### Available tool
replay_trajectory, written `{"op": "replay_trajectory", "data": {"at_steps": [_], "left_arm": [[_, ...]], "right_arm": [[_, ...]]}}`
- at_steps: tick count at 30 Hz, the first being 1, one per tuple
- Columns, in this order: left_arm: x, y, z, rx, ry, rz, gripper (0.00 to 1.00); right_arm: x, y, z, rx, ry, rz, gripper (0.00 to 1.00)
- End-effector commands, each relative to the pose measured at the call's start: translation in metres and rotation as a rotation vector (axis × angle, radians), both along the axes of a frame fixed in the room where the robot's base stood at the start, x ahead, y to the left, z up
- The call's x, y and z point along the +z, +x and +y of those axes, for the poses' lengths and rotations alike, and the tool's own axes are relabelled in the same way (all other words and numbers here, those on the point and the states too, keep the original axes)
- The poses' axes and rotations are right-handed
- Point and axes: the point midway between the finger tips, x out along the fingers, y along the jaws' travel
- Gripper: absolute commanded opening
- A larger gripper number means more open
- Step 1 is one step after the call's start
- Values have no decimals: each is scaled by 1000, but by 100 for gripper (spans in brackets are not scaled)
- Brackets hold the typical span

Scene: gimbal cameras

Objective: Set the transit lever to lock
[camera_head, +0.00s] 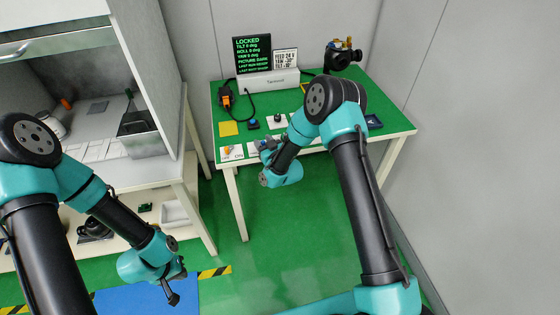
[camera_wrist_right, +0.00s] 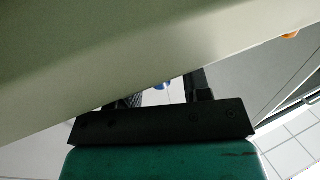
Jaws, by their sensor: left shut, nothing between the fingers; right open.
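I cannot clearly tell which part is the transit lever. A small orange control (camera_head: 226,152) sits on a white label at the front left corner of the green-topped table (camera_head: 245,137). A gimbal camera (camera_head: 343,55) stands at the table's back right. A display (camera_head: 252,55) reads LOCKED. My right gripper (camera_head: 267,146) is open at the table's front edge, right of the orange control. In the right wrist view, a pale edge hides part of its fingers (camera_wrist_right: 162,98), and a blue spot shows between them. My left gripper (camera_head: 172,296) is shut and empty, low over the floor.
A black and orange device (camera_head: 225,97), a yellow note (camera_head: 229,128), a blue button (camera_head: 253,124) and a white block with a dark knob (camera_head: 277,120) are on the table. A second sign (camera_head: 285,58) stands beside the display. A grey cabinet (camera_head: 150,60) stands left.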

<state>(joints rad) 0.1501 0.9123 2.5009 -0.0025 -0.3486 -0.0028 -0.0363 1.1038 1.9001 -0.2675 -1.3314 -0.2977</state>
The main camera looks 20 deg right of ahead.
Motion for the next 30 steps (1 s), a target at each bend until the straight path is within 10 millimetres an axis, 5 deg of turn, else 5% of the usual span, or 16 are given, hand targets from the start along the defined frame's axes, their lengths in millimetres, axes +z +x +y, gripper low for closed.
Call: {"op": "replay_trajectory", "data": {"at_steps": [21, 30], "left_arm": [[0, 0, 0, 0, 0, 0, 0], [0, 0, 0, 0, 0, 0, 0]], "right_arm": [[0, -126, -42, -1, 0, 2, 44], [1, -148, -49, -1, 0, -1, 44]]}}
